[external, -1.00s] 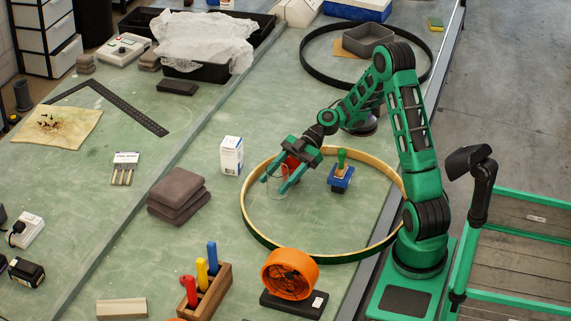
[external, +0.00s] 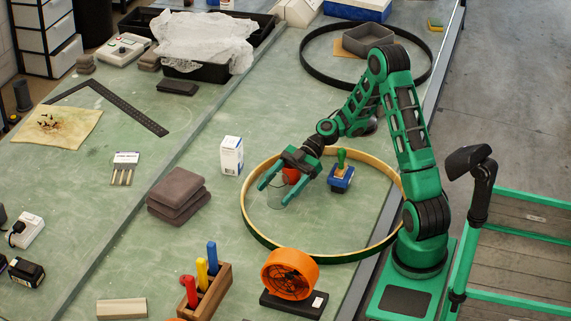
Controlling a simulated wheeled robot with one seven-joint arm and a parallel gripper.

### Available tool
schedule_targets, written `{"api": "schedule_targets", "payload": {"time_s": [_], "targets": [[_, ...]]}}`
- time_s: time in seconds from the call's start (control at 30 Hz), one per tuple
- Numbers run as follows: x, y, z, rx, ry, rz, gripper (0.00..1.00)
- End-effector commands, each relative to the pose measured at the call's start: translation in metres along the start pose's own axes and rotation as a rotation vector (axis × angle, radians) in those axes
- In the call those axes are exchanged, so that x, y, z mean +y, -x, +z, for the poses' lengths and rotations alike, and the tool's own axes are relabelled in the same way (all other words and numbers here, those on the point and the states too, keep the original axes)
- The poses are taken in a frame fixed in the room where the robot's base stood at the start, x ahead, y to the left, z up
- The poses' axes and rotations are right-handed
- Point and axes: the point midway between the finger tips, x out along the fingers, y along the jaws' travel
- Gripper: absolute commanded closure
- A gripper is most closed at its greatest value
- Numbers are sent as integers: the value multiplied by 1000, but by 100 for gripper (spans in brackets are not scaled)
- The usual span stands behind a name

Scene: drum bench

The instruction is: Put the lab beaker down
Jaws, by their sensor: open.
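The lab beaker (external: 276,200) is a clear glass vessel standing on the green bench inside a large wooden hoop (external: 249,222). It is faint, and its upper part is partly hidden by my fingers. My gripper (external: 274,193) is open, with its two green fingers spread to either side of the beaker's upper part. A gap shows between the fingers and the glass on at least one side. I cannot tell whether either finger touches it. A red object (external: 291,175) shows behind the gripper, partly hidden.
A blue block with a green-handled tool (external: 341,176) stands inside the hoop, right of the gripper. A white carton (external: 231,155) and dark folded pads (external: 177,195) stand left of the hoop. An orange fan (external: 290,273) is in front. Bare bench lies inside the hoop's front part.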

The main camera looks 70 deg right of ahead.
Motion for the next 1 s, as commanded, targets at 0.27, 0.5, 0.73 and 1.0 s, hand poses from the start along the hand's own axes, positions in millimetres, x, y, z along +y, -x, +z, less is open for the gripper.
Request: {"api": "schedule_targets", "payload": {"time_s": [0.27,0.5,0.73,1.0], "targets": [[1,23,-2,0,0,4,29],[1,72,-1,-1,1,4,29],[1,108,-1,-1,0,2,29],[0,121,-2,0,0,0,29]]}}
